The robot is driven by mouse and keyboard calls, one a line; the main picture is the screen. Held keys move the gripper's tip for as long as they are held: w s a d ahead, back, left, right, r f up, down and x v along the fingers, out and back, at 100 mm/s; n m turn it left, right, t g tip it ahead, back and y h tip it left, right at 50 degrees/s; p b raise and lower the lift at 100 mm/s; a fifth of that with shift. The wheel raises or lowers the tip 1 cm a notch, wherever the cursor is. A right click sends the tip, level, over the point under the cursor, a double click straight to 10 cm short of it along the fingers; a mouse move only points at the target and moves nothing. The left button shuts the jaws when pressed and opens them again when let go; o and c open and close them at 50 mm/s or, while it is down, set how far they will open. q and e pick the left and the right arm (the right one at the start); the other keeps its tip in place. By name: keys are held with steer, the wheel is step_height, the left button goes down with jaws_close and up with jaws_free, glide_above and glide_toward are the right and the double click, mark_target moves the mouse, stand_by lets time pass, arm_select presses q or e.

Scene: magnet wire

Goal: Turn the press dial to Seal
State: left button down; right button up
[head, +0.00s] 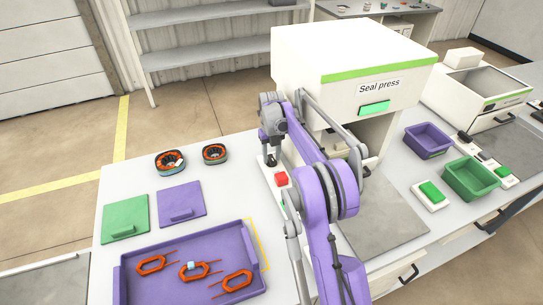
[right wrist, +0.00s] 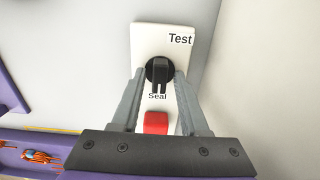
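The press dial (right wrist: 159,70) is a black round knob with a raised bar, on a white panel (right wrist: 150,38). "Test" is printed at its upper right and "Seal" just below it. The bar runs up and down in the right wrist view, its lower end near "Seal". My right gripper (right wrist: 160,75) is open, with one finger on each side of the dial and small gaps visible. In the head view, my right gripper (head: 271,155) is over the panel beside the seal press (head: 345,60), and mostly hides the dial. My left gripper is not in view.
A red button (head: 281,179) is on the same panel, close to the gripper. A purple tray (head: 125,285) with orange coils, a green lid (head: 125,215) and a purple lid (head: 180,200) lie to the left. Purple (head: 428,153) and green bins (head: 470,197) stand right.

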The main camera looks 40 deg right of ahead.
mark_target(271, 158)
steer(key=shift+o, duration=0.3)
step_height(271, 158, up, 11)
steer(key=shift+p, duration=0.4)
steer(key=shift+f, duration=0.1)
stand_by(0.4)
